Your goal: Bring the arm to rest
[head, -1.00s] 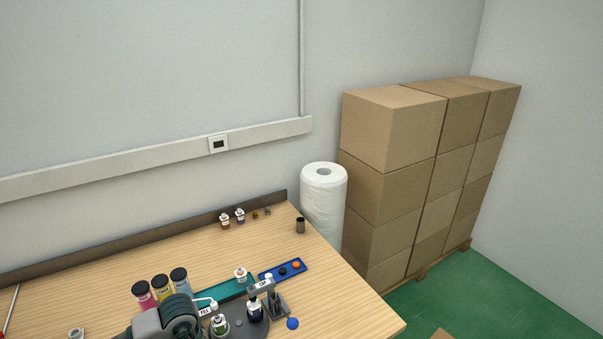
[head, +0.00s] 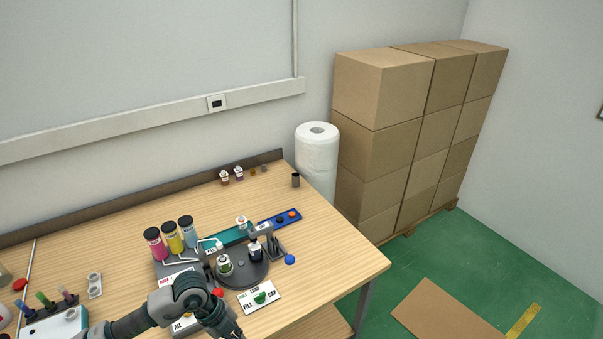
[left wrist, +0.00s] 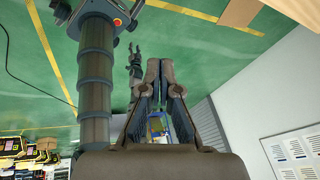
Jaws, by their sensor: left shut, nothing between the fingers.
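My left arm reaches in from the bottom of the head view. Its gripper (head: 236,333) is at the lower picture edge, near the front of the table, with the tip partly cut off. In the left wrist view the two fingers (left wrist: 160,68) are together with nothing between them, and they point over the green floor. The gripper is apart from the bottles and the round dark turntable (head: 243,281).
The wooden table (head: 330,240) holds a green bottle (head: 224,265), a dark bottle (head: 256,251), pink, yellow and blue jars (head: 173,237), a sign card (head: 262,297) and a blue strip (head: 289,216). A paper roll (head: 317,150) and stacked cartons (head: 385,90) stand behind.

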